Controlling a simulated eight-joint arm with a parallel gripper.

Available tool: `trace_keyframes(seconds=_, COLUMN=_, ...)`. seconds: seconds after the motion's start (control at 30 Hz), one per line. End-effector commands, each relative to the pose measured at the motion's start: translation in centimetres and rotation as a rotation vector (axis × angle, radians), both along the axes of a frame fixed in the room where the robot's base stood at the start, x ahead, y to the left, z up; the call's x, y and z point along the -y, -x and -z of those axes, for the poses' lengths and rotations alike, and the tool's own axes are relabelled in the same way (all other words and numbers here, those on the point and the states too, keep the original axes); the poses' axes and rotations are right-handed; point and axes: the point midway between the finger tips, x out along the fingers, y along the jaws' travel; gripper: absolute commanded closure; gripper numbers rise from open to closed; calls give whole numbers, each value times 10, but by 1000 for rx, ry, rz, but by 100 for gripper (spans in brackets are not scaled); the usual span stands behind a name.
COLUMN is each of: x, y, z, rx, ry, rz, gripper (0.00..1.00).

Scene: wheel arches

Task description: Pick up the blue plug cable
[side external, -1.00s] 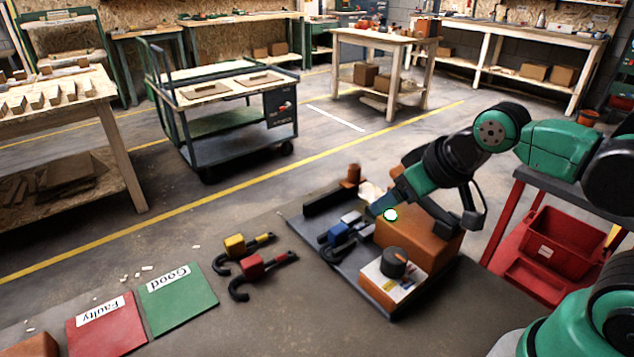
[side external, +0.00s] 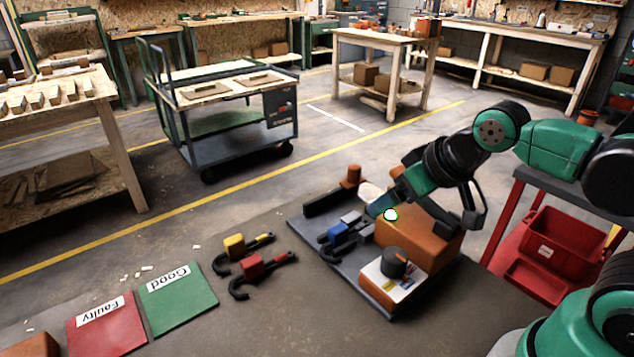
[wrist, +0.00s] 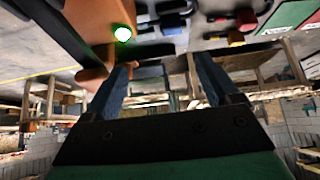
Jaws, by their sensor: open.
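The blue plug cable (side external: 340,233) lies on the dark board, its black hooked cable at the lower left. A grey-white piece sits just behind it. My gripper (side external: 378,211) is to the right of the blue plug, beside the large orange block, with a bright white-green spot on the block near it. In the wrist view my gripper (wrist: 163,62) has two blue-grey fingers spread apart with nothing between them. A blue plug (wrist: 173,22) shows there beyond the fingertips, near the top.
The dark board (side external: 335,262) also holds the orange block (side external: 425,232) and a white-topped box with a dark cylinder (side external: 394,262). A yellow plug (side external: 235,245) and red plug (side external: 252,266) lie left. Green Good (side external: 180,300) and red Faulty (side external: 103,325) mats lie further left.

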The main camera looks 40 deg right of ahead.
Motion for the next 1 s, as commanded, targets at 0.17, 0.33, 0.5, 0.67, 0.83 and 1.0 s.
trace_keyframes(seconds=0.17, x=0, y=-2, z=-1, rx=-13, ry=-1, rz=-1, gripper=18)
trace_keyframes(seconds=0.33, x=-4, y=-18, z=-2, rx=-104, ry=-5, rz=-3, gripper=18)
trace_keyframes(seconds=0.5, x=-9, y=-46, z=7, rx=-255, ry=-7, rz=-4, gripper=18)
trace_keyframes(seconds=0.67, x=-15, y=-69, z=26, rx=-385, ry=-5, rz=-3, gripper=18)
trace_keyframes(seconds=0.83, x=-19, y=-82, z=45, rx=-472, ry=-2, rz=-1, gripper=18)
trace_keyframes(seconds=1.0, x=-20, y=-86, z=55, rx=-502, ry=-1, rz=1, gripper=18)
